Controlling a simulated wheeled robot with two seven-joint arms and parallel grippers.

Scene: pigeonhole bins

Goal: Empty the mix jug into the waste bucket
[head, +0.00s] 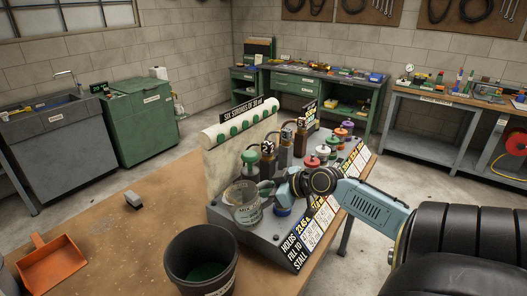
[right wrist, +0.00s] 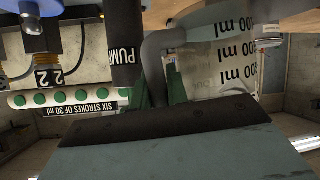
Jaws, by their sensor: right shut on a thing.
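The mix jug (head: 246,207), a clear jug with printed marks, looks upright at the front left corner of the grey pump stand. I cannot tell whether it rests on the stand or is held just above it, nor how much is in it. My right gripper (head: 279,190) is at the jug's right side, shut on its handle. In the right wrist view the jug's wall (right wrist: 225,65) with ml marks and its grey handle (right wrist: 157,55) show close up. The waste bucket (head: 175,248), dark and open, stands front left of the jug with dark green inside. My left gripper is not in view.
Pumps with green tops (head: 251,157) and several coloured-lid containers (head: 322,151) stand behind and right of the jug. A sign board (head: 238,124) rises behind. An orange dustpan (head: 53,264) and a small grey block (head: 134,200) lie left on the brown bench; the bench between is clear.

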